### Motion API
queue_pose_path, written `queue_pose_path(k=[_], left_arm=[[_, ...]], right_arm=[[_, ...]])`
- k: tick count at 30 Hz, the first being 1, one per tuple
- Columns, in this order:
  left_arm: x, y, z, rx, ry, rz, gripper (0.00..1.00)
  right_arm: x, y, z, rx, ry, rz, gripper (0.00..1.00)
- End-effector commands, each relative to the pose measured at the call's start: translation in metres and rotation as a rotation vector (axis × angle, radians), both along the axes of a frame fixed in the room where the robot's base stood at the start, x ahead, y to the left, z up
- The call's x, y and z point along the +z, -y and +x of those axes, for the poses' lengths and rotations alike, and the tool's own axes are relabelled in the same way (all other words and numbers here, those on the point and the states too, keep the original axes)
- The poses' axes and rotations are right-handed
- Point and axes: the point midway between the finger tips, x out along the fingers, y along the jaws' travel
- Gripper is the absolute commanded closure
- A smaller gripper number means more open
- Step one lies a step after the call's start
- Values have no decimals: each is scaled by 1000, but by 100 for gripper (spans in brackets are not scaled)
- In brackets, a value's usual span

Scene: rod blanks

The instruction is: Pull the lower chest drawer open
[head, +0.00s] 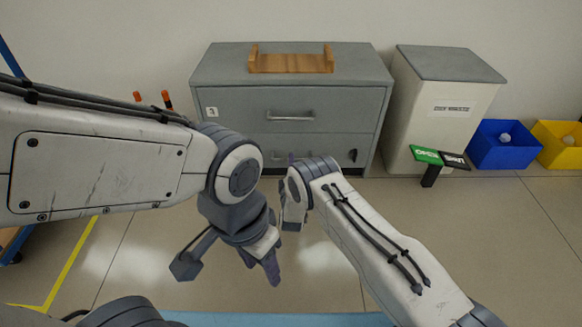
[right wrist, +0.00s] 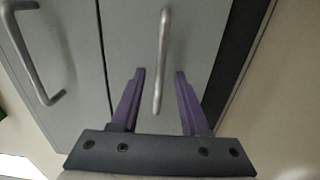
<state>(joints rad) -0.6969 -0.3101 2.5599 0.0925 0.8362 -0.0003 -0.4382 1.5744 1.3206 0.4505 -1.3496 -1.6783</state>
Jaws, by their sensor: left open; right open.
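The grey chest (head: 215,70) stands against the wall with two drawers, both apparently shut. In the right wrist view, the open purple fingers of that gripper (right wrist: 160,74) point at the drawer front, one on each side of the handle (right wrist: 164,40). No closed contact shows. The upper drawer's handle (right wrist: 32,55) is at the left there. My left gripper (head: 229,268) is open and empty over the floor, away from the chest.
A wooden tray (head: 290,63) lies on the chest top. Clear floor lies before the chest.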

Motion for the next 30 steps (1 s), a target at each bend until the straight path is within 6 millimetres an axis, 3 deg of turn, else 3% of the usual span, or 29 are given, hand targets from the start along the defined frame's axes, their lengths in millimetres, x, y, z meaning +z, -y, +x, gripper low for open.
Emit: queue_pose_path(k=[1,6,16,17,20,30], left_arm=[[-10,0,0,0,0,0,50],[-17,0,0,0,0,0,50],[-17,0,0,0,0,0,50],[-17,0,0,0,0,0,50],[-17,0,0,0,0,0,50],[-17,0,0,0,0,0,50]], right_arm=[[-4,1,8,-1,1,2,55],[-1,0,22,0,0,1,55],[0,0,25,1,-1,1,55],[0,0,25,1,-2,1,63],[0,0,25,1,-2,1,100],[0,0,24,1,-2,1,100]])
